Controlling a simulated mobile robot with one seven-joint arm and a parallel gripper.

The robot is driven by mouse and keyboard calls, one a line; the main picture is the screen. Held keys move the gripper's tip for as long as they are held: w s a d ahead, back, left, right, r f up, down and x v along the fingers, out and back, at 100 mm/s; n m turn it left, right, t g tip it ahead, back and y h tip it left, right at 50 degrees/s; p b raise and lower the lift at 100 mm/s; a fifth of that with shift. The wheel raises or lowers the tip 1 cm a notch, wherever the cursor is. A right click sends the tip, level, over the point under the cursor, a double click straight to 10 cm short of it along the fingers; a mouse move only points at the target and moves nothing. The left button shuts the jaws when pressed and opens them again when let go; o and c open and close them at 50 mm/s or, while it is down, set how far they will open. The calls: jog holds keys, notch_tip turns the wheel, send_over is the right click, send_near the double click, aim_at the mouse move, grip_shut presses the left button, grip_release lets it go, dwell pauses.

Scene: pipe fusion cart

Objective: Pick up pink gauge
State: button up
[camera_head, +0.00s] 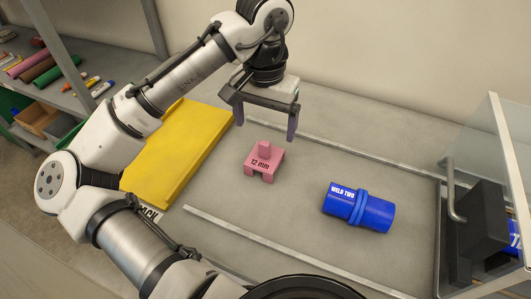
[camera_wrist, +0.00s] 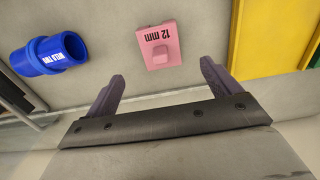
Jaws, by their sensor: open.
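The pink gauge (camera_head: 264,162), marked "12 mm" with a small raised knob on top, stands on the grey cart top between two metal rails. It also shows in the wrist view (camera_wrist: 160,48), above and between the fingers in the picture. My gripper (camera_head: 266,130) is open and empty. It hangs above the cart top, behind and above the gauge, with its fingers pointing down. In the wrist view my gripper (camera_wrist: 160,85) has its two dark fingers spread wide, apart from the gauge. The gauge is not hidden.
A blue pipe joint (camera_head: 358,207) marked "WELD TWO" lies right of the gauge. A yellow tray (camera_head: 180,150) lies to the left. A clear panel with a dark block (camera_head: 483,225) stands at the right end. A shelf (camera_head: 75,100) at far left holds coloured rolls and markers.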

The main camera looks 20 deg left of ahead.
aim_at(264, 142)
notch_tip(264, 142, down, 8)
jog(key=shift+f+p, duration=0.25)
jog(key=shift+p, duration=0.35)
jog(key=c, duration=1.1)
